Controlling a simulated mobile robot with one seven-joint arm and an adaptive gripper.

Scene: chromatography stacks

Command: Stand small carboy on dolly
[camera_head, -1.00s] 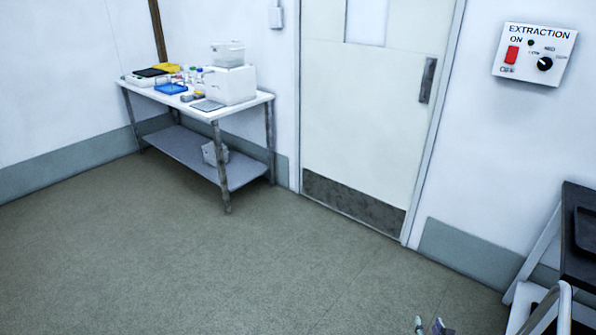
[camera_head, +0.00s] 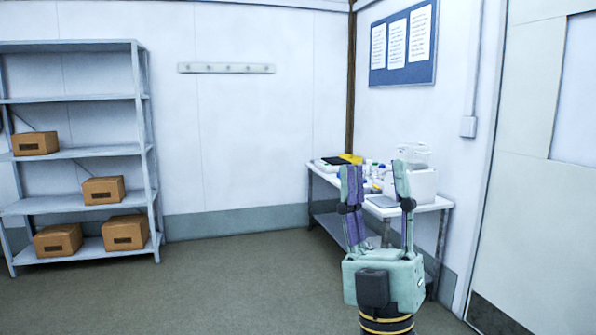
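My gripper (camera_head: 376,178) stands upright in the lower right of the head view, its two fingers pointing up and spread apart. It is open, with nothing between the fingers. It covers part of the bench behind it. I see no carboy and no dolly in this view.
A steel bench (camera_head: 432,205) with a white box (camera_head: 420,184) and small labware stands in the back corner, beside a door (camera_head: 530,190). A grey shelf rack (camera_head: 75,153) with several cardboard boxes (camera_head: 103,190) stands at the left. The floor (camera_head: 220,285) between is clear.

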